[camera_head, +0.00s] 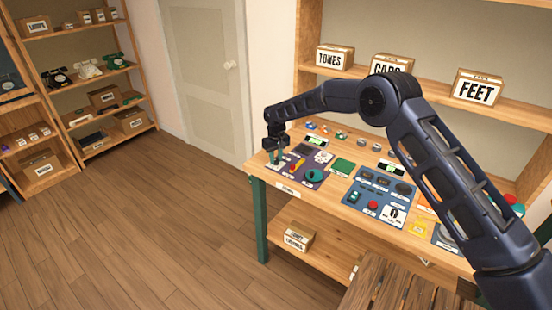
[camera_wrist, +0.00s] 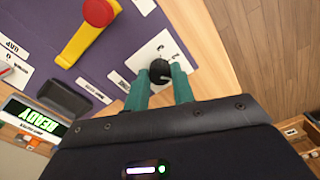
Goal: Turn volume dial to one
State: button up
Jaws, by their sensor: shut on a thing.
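The small black dial (camera_wrist: 159,69) sits on a white plate (camera_wrist: 150,50) with small dark marks, on the purple panel (camera_wrist: 100,65) near the table's edge. The marks are too small to read surely. My gripper (camera_wrist: 160,79) has its teal fingers on both sides of the dial, shut on it. In the head view my gripper (camera_head: 274,160) points down at the left end of the purple panel (camera_head: 314,174) and hides the dial.
A yellow lever with a red knob (camera_wrist: 98,12) and a screen reading READY (camera_wrist: 38,117) are near my gripper. The blue panel (camera_head: 378,195) lies further right on the wooden table (camera_head: 335,213). Floor (camera_head: 150,225) is clear at left.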

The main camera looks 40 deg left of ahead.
aim_at(276, 160)
jog(key=o, duration=1)
notch_tip(276, 160, up, 11)
jog(key=shift+f, duration=0.1)
dwell(0.3)
